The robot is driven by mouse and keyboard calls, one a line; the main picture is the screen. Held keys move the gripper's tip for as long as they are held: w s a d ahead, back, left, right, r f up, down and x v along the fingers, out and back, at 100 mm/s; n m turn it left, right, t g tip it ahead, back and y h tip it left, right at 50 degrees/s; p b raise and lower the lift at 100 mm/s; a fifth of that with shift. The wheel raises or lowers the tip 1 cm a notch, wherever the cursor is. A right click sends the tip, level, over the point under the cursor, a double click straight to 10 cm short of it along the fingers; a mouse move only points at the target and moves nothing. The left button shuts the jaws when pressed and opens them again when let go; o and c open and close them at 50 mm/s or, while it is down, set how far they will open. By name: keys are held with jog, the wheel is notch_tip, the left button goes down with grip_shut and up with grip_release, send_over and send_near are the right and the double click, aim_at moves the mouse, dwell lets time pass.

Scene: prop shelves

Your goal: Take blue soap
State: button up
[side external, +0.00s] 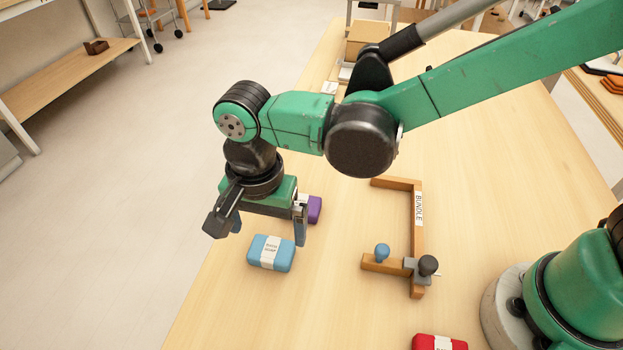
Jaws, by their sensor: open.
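The blue soap (257,252) is a light blue bar with a white paper band, lying flat on the wooden table near its left edge. My gripper (268,228) points down, just behind and above the soap in the picture. Its two fingers are spread apart and hold nothing. The right finger shows beside the soap's right end; the left finger is partly hidden behind a dark part of the gripper. I cannot tell whether either finger touches the soap.
A purple block (314,210) lies close behind the right finger. A wooden frame labelled BUNDLE (417,235) with knobs stands to the right. A red bar (436,342) is at the bottom edge. Boxes (366,36) stand at the back. Table in front of the soap is clear.

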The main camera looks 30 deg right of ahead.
aim_at(271, 249)
jog(key=shift+f, duration=2.75)
jog(key=shift+c, duration=0.2)
jog(key=c, duration=1.1)
